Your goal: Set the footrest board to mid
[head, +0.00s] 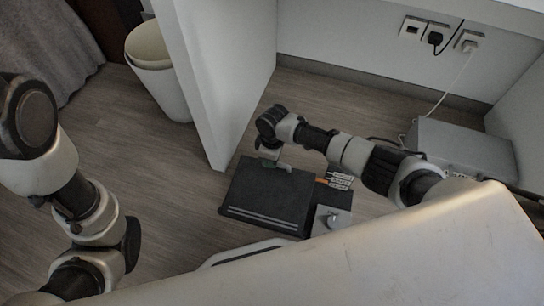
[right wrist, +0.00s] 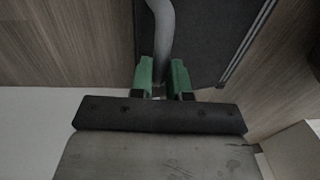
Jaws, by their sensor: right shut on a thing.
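The footrest board (head: 265,198) is a dark, flat board with light stripes along its near edge. It sits low over the floor beneath the desk. In the right wrist view the dark board (right wrist: 205,35) fills the upper middle. My right gripper (head: 272,161) is at the board's far edge. Its green fingers (right wrist: 160,80) are closed around the lower end of a grey curved tube (right wrist: 164,35), seen in the right wrist view. Whether the tube joins the board is hidden. My left arm is at the left of the head view, with its gripper out of sight.
A white side panel (head: 205,80) stands left of the board, with a pale bin (head: 160,75) beyond it. A grey box (head: 460,148) is at the right. A small grey block (head: 332,222) sits beside the board. The white desktop (head: 360,255) covers the near area.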

